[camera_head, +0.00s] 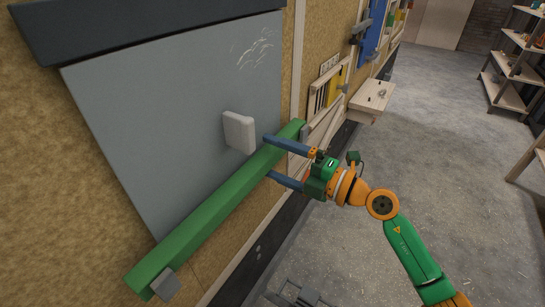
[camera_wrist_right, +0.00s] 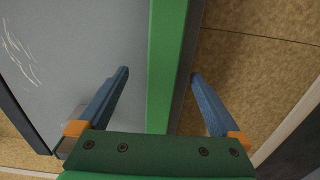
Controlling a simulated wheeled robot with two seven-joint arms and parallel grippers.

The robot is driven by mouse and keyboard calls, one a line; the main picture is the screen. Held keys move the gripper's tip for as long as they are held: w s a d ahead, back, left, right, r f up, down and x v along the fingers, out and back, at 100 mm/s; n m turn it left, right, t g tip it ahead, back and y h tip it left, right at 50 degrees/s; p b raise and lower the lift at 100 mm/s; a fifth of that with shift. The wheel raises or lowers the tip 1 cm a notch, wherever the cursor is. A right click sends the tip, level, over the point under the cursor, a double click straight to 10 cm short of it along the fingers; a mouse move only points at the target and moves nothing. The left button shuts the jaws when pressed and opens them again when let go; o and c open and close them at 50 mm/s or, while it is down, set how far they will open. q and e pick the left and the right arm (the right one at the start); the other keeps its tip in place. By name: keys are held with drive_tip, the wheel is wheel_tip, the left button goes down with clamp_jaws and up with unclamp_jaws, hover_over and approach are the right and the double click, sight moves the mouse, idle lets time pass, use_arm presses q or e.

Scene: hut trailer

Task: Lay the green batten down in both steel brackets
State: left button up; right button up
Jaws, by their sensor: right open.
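The long green batten (camera_head: 210,215) runs along the wall below the grey panel, from the lower left to the middle of the head view. A grey steel bracket (camera_head: 166,285) shows against its near end; the batten appears to sit behind its lip. A small grey piece, seemingly the other bracket (camera_head: 304,134), shows at the far end, mostly hidden. My right gripper (camera_head: 267,156) is open, with its blue fingers on either side of the batten near the far end. In the wrist view the batten (camera_wrist_right: 162,70) passes between the fingers, with gaps at both sides. My left gripper is out of view.
The grey panel (camera_head: 180,110) covers the wall above the batten, with a pale block (camera_head: 238,132) standing out from it close to my upper finger. A small wooden shelf (camera_head: 372,97) juts from the wall farther on.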

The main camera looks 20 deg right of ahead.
drive_tip(key=shift+v, duration=0.95)
drive_tip(key=shift+f, duration=0.2)
drive_tip(key=shift+s+d+f+b, duration=0.1)
drive_tip(key=shift+s+d+b, duration=0.2)
drive_tip(key=shift+s+b, duration=0.05)
drive_tip(key=b+v, duration=0.2)
drive_tip(key=v, duration=0.6)
